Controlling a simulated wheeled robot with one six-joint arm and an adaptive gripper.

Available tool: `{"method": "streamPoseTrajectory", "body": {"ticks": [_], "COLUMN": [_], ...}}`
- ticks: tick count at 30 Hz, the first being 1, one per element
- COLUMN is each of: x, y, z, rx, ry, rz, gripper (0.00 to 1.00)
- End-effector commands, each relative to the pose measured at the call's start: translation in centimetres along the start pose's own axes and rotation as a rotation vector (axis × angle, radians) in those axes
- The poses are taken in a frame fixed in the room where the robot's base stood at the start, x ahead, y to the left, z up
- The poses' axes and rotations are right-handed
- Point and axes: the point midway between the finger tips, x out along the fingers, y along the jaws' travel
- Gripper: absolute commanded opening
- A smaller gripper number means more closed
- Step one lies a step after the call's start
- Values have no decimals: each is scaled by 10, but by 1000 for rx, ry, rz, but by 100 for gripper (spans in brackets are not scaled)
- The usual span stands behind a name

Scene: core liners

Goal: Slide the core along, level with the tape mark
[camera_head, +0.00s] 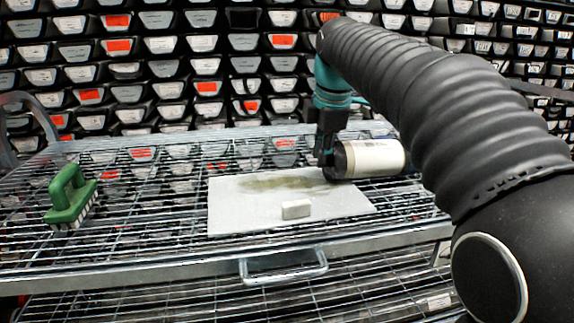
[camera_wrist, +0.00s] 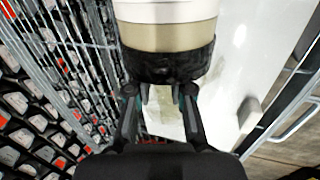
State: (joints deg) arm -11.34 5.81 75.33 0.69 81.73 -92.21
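The core is a cylinder with a cream body (camera_head: 376,158) and a dark left end, lying on its side at the right rear of the white sheet. In the wrist view its black end band (camera_wrist: 168,64) fills the top centre, with tan and cream bands beyond. My gripper (camera_head: 327,158) points down at the core's dark left end. In the wrist view my gripper (camera_wrist: 160,92) has two fingers apart, nothing between them, tips at or very close to the black end; contact is unclear. I cannot make out a tape mark.
A white sheet (camera_head: 240,204) with a brownish stain covers part of the wire rack (camera_head: 130,222). A green-handled brush (camera_head: 70,197) stands at the left. Racks of core trays (camera_head: 160,68) fill the back.

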Motion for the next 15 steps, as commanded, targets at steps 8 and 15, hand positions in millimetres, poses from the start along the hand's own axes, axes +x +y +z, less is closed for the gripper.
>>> {"method": "streamPoseTrajectory", "body": {"ticks": [8,15], "x": [-1,-1], "y": [0,0], "z": [15,28], "rx": [2,2], "ry": [-1,-2], "rz": [1,1], "gripper": [21,21]}}
